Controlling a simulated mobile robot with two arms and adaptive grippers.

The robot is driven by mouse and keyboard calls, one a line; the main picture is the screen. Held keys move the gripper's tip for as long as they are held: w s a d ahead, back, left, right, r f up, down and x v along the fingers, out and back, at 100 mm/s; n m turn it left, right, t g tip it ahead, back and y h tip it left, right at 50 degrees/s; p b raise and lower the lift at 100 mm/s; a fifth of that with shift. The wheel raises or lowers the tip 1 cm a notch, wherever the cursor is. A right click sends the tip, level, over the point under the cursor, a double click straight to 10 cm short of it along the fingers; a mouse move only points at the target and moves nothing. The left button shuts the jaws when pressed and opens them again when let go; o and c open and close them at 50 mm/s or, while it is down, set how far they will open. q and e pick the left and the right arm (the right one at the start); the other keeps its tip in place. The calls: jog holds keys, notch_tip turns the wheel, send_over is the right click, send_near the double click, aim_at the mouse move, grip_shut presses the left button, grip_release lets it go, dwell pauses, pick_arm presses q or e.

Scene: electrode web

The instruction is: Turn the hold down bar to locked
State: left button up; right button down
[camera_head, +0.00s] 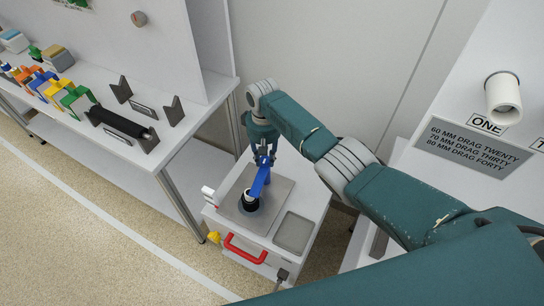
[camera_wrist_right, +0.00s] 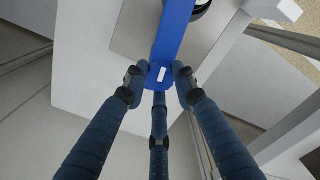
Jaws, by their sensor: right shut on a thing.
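The hold down bar (camera_head: 260,182) is a blue bar on top of a white cart, reaching from a round black and white hub (camera_head: 249,199) towards the back of the cart. In the right wrist view the bar (camera_wrist_right: 174,35) runs up from between my fingers to the hub at the top edge, and a small white mark shows near its end. My right gripper (camera_head: 265,158) is shut on the bar's far end; it also shows in the right wrist view (camera_wrist_right: 159,78), fingers on both sides of the bar. My left gripper is not in view.
The white cart (camera_head: 226,226) has a grey plate, a grey recess (camera_head: 294,232), a red handle (camera_head: 245,249) and a yellow knob (camera_head: 214,238). A bench (camera_head: 165,150) with coloured clamps and a black roller (camera_head: 124,122) stands left. A sign panel (camera_head: 468,144) stands right.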

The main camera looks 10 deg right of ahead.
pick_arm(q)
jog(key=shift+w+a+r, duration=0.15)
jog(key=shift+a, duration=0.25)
pick_arm(e)
jog(key=shift+r+m, duration=0.1)
jog(key=shift+m, duration=0.9)
jog(key=shift+w, duration=0.1)
jog(key=c, duration=1.6)
grip_release()
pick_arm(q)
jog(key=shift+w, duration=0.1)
pick_arm(e)
jog(key=shift+o, duration=1.1)
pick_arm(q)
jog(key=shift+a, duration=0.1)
pick_arm(e)
notch_tip(320, 180, up, 12)
